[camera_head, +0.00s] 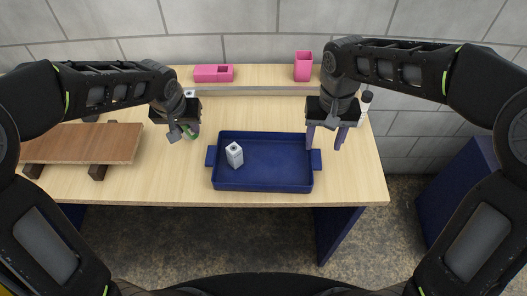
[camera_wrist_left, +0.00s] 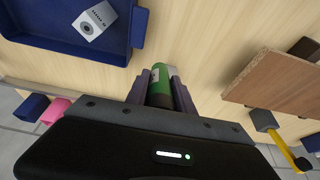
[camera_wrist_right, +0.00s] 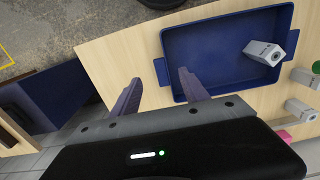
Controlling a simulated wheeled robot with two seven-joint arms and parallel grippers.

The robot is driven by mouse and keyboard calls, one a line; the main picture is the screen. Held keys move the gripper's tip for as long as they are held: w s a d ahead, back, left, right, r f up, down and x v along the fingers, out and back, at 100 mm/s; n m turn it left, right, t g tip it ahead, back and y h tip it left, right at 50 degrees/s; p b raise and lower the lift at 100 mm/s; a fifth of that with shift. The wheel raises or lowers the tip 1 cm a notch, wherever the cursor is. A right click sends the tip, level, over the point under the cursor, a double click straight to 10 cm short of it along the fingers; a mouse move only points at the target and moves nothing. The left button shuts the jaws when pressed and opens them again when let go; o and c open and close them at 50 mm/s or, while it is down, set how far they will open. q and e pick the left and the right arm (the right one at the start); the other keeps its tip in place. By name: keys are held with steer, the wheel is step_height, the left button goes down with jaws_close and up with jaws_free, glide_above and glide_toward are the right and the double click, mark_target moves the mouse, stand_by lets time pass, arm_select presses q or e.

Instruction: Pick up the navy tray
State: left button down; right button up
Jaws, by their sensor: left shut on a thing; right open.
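The navy tray (camera_head: 275,183) lies flat on the wooden table, with a handle at each short end and a white box-shaped item (camera_head: 234,155) inside near its left end. The tray also shows in the left wrist view (camera_wrist_left: 60,40) and the right wrist view (camera_wrist_right: 215,38). My left gripper (camera_head: 186,132) is to the left of the tray, shut on a green cylinder (camera_wrist_left: 162,88). My right gripper (camera_head: 333,134) is open and empty above the tray's right end, near the right handle (camera_head: 316,159); the frames do not show it touching.
A brown board (camera_head: 85,143) rests on dark supports at the table's left. A pink block with openings (camera_head: 213,73) and a pink cup (camera_head: 303,66) stand at the back behind a grey rail (camera_head: 250,91). Bare table (camera_head: 360,180) lies right of the tray.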

mark_target(317, 169)
arm_select(q)
steer(key=shift+s+r, duration=0.15)
steer(key=shift+s, duration=0.15)
steer(key=shift+w, duration=0.1)
step_height(317, 169, down, 3)
steer(key=b, duration=0.2)
steer(key=shift+r+b, duration=0.15)
steer(key=shift+b, duration=0.15)
arm_select(e)
steer(key=f, duration=0.6)
steer(key=shift+s+f, duration=0.2)
steer(key=shift+f, duration=0.2)
steer(key=shift+r, duration=0.1)
arm_select(q)
step_height(317, 169, down, 4)
steer(key=b, duration=0.3)
steer(key=shift+r, duration=0.25)
arm_select(e)
steer(key=f, duration=0.5)
steer(key=shift+s+f, duration=0.2)
arm_select(q)
steer(key=shift+r, duration=0.1)
arm_select(e)
steer(key=shift+r, duration=0.1)
